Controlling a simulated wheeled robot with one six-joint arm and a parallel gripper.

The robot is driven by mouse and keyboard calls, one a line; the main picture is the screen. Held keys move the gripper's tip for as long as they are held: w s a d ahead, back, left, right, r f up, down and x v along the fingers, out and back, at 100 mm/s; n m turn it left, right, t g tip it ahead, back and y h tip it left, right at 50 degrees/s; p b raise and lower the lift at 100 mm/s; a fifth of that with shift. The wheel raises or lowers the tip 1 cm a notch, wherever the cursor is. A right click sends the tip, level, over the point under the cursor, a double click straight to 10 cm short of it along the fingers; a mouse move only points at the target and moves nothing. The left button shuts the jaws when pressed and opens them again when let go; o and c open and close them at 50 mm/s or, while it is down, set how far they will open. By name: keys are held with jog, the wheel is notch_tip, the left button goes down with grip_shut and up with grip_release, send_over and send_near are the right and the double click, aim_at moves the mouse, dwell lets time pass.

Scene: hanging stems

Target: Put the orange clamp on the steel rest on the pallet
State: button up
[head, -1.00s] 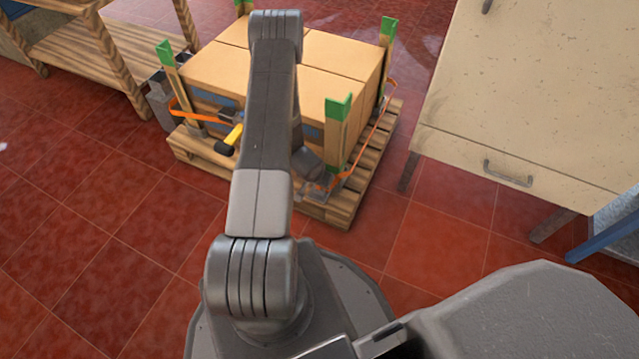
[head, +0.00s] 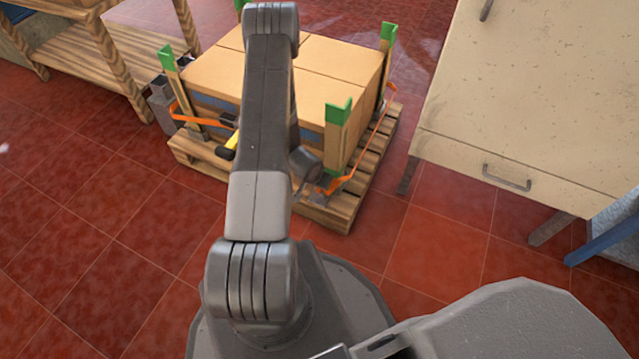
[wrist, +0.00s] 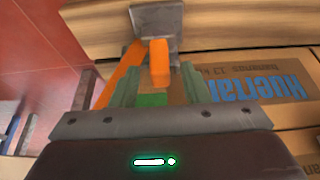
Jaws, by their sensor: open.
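The orange clamp (wrist: 158,62) shows in the wrist view, just ahead of my fingers and in front of a grey steel plate, the steel rest (wrist: 155,18). The clamp overlaps the plate's lower part; I cannot tell whether it bears on it. My gripper (wrist: 157,85) is open, with one greenish finger on each side of the clamp's near end and no clear grip on it. The clamp is not clearly distinguishable there.
Cartons (head: 335,85) fill the pallet between green-capped corner posts (head: 338,125). Orange straps (head: 375,135) run along its sides; one (wrist: 118,75) passes left of my fingers. A yellow-handled tool (head: 232,142) lies at the front. A cabinet (head: 530,110) stands right; a wooden bench (head: 105,60) stands left.

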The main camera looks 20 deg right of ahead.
jog(key=p+v, duration=0.2)
jog(key=v, duration=0.6)
jog(key=shift+r, duration=0.35)
